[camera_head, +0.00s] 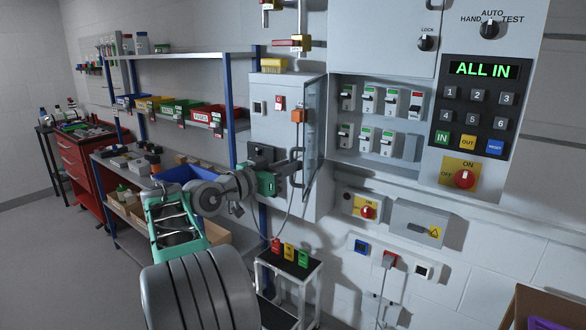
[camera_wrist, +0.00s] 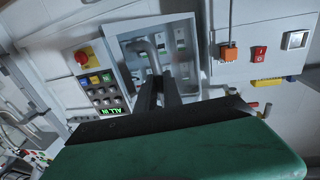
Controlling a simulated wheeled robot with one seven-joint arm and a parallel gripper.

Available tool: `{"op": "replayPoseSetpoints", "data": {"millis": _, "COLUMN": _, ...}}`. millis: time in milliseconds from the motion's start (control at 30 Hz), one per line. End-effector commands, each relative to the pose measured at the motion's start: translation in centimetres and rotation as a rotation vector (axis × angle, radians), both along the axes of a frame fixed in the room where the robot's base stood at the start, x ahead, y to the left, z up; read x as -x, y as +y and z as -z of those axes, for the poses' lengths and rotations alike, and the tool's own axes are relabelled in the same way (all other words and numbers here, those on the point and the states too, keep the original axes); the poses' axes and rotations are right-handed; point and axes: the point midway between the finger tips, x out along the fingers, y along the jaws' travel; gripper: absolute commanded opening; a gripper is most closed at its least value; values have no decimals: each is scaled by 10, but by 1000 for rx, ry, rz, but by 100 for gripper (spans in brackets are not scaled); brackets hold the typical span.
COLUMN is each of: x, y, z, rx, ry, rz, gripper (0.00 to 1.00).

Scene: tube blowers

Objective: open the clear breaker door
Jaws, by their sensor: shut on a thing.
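The clear breaker door (camera_head: 313,130) stands swung out at the left side of the breaker recess, seen nearly edge-on in the head view. Its dark bar handle (camera_head: 298,168) is on the door's left part. My gripper (camera_head: 290,176) is shut on this handle. In the wrist view the gripper's dark fingers (camera_wrist: 159,92) reach to the grey handle (camera_wrist: 150,52), with the door's frame (camera_wrist: 117,58) around it. Breakers (camera_head: 368,103) in two rows show uncovered in the head view. The exact contact at the fingertips is partly hidden.
A keypad panel (camera_head: 475,110) reading ALL IN is right of the breakers. A grey box (camera_head: 270,130) with an orange plug (camera_head: 299,116) and hanging cable is beside the door. Below stands a small cart (camera_head: 288,262) with coloured tags. Shelving (camera_head: 180,53) is at left.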

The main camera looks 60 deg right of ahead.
Motion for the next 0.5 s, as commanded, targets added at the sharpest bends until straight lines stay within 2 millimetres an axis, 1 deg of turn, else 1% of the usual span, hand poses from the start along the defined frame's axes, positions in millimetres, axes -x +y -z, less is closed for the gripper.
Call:
{"op": "replayPoseSetpoints", "data": {"millis": 200, "x": 5, "y": -3, "z": -2, "rx": 2, "ry": -1, "rz": 41, "gripper": 0}}
{"op": "replayPoseSetpoints", "data": {"millis": 500, "x": 8, "y": -5, "z": -2, "rx": 4, "ry": -1, "rz": 49, "gripper": 0}}
